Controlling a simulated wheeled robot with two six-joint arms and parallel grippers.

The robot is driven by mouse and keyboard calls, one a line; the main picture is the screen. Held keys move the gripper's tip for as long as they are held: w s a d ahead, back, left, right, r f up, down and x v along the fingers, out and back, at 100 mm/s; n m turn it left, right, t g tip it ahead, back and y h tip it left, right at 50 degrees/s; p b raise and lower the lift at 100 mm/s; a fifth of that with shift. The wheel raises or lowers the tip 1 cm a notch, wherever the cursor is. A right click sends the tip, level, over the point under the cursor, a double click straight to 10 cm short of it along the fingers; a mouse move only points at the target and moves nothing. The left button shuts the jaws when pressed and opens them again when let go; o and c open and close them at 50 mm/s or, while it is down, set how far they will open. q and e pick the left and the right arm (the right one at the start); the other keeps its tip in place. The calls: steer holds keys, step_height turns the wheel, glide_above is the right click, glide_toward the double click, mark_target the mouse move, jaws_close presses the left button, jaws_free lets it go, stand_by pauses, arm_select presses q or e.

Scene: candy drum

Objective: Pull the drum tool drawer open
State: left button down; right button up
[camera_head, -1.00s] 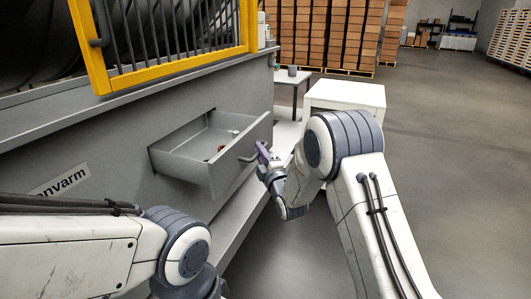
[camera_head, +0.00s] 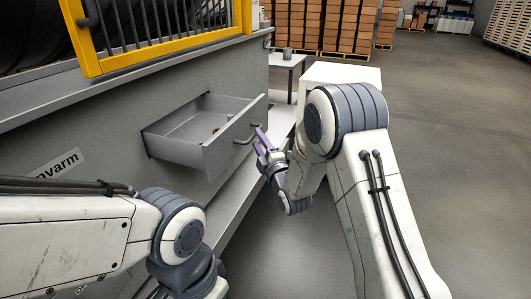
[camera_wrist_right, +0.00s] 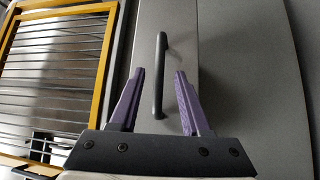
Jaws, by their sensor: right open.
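The drum tool drawer (camera_head: 185,152) stands pulled out from the grey drum housing, and I can see into it in the head view. Its bar handle (camera_head: 241,140) is on the front panel; in the wrist view the dark handle (camera_wrist_right: 160,70) runs up and down the picture. My right gripper (camera_head: 259,138) is at the handle with purple fingers. In the wrist view the fingers are apart, one to each side of the handle, with gaps showing. My left arm comes in at lower left; its gripper is out of sight.
Small items (camera_head: 216,130) lie in the drawer. A yellow-framed barred guard (camera_head: 165,55) is above. A grey ledge (camera_head: 235,215) runs low along the housing. A white cabinet (camera_head: 340,73) stands behind my right arm, and a small table (camera_head: 287,62) farther back. Floor at right is clear.

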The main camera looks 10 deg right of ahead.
steer(key=r+v, duration=0.1)
steer(key=v, duration=0.5)
steer(key=shift+s+f, duration=0.3)
steer(key=shift+f, duration=0.2)
steer(key=shift+d, duration=0.1)
steer(key=s+a+f+m+g, duration=0.4)
steer(key=s+a+m+g, duration=0.45)
steer(key=s, duration=0.45)
steer(key=s+d+m+g+h, duration=0.2)
steer(key=s+g, duration=0.3)
steer(key=s, duration=0.8)
steer(key=s+d+m+g+h, duration=0.2)
steer(key=s+g, duration=0.4)
steer(key=s, duration=0.6)
step_height(320, 180, up, 18)
steer(key=p, duration=1.8)
steer(key=shift+d+t, duration=0.1)
steer(key=shift+t, duration=0.15)
